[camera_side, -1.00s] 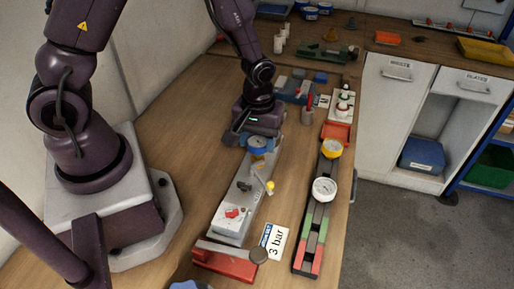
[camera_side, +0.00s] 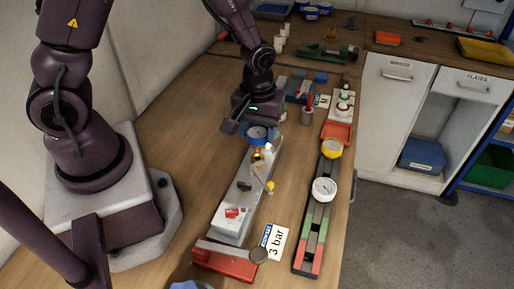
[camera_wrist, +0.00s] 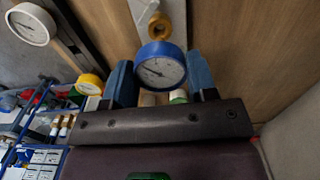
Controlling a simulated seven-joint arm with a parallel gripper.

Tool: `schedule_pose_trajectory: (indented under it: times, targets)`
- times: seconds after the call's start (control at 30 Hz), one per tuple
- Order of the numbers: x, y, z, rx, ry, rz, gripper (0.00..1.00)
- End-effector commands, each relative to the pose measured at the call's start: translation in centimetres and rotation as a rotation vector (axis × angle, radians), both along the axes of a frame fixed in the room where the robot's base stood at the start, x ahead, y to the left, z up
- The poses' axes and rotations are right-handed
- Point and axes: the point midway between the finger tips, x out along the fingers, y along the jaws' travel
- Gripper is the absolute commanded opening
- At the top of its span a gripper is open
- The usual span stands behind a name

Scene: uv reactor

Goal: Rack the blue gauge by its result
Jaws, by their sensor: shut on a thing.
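The blue gauge (camera_side: 257,132) has a white dial facing up. My gripper (camera_side: 251,127) is shut on it, above the far end of the grey test bench (camera_side: 235,222). In the wrist view the blue gauge (camera_wrist: 161,72) sits between the two blue fingers of my gripper (camera_wrist: 160,62). A brass fitting (camera_wrist: 159,25) shows just beyond its rim; I cannot tell whether they touch. The rack (camera_side: 308,238) is a dark strip with green and red sections at its near end. It holds a white gauge (camera_side: 324,189) and a yellow gauge (camera_side: 331,149).
A "3 bar" card (camera_side: 275,242) lies between bench and rack. A red block with a lever (camera_side: 225,263) stands at the bench's near end. Bare wood lies left of the bench.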

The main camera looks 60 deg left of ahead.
Motion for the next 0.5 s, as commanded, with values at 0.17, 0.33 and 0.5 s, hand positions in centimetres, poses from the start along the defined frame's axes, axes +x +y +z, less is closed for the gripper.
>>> schedule_pose_trajectory:
  times: [0.17,0.33,0.5]
  targets:
    - [0.0,0.0,0.94,0.0,-0.001,0.0,0.31]
    - [-0.03,0.0,1.02,0.0,0.0,0.0,0.31]
    - [0.06,-0.25,1.02,0.0,0.0,-0.006,0.31]
